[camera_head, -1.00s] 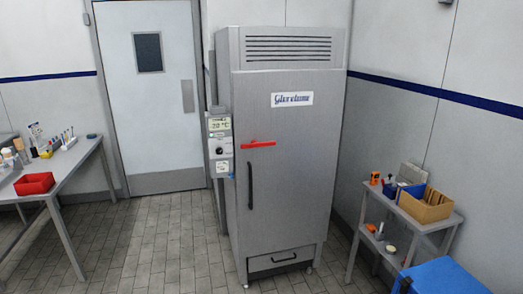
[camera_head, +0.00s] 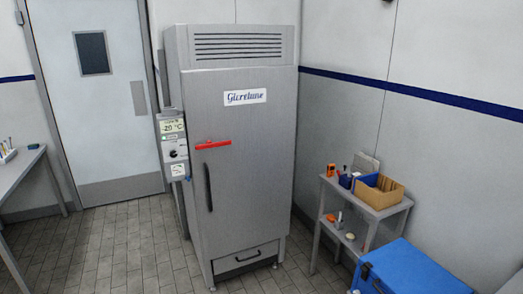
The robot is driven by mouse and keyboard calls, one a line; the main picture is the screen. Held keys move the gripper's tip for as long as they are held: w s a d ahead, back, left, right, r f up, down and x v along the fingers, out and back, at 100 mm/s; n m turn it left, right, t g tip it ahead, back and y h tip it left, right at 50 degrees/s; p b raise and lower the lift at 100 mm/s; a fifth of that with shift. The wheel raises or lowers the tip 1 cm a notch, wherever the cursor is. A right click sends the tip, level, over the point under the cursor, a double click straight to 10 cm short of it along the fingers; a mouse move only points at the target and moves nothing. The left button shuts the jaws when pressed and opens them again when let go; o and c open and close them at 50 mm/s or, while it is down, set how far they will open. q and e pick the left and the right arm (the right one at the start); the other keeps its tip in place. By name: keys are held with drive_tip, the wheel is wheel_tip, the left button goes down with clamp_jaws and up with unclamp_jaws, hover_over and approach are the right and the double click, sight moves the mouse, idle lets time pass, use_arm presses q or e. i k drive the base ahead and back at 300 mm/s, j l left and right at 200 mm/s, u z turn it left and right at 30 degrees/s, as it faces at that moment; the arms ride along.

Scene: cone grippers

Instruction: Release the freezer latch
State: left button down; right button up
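A tall grey freezer (camera_head: 245,190) stands upright against the back wall, with its door shut. The red latch (camera_head: 213,145) lies about level across the door's left edge. A black vertical handle (camera_head: 208,187) is below the latch. A control box (camera_head: 173,145) on the freezer's left side has a display that appears to read -20 °C. Neither of my grippers is in view, and nothing touches the latch.
A small grey shelf (camera_head: 383,222) with boxes stands right of the freezer. A blue cooler (camera_head: 400,270) is at the lower right. A grey table (camera_head: 22,172) is at the left edge. The tiled floor (camera_head: 125,245) before the freezer is clear.

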sight(208, 145)
drive_tip(key=i+j+z, duration=0.35)
drive_tip(key=i, duration=0.15)
drive_tip(key=i+j+z, duration=0.4)
drive_tip(key=i+j, duration=0.15)
drive_tip(key=i, duration=0.15)
drive_tip(key=i+j, duration=0.2)
drive_tip(key=i, duration=0.1)
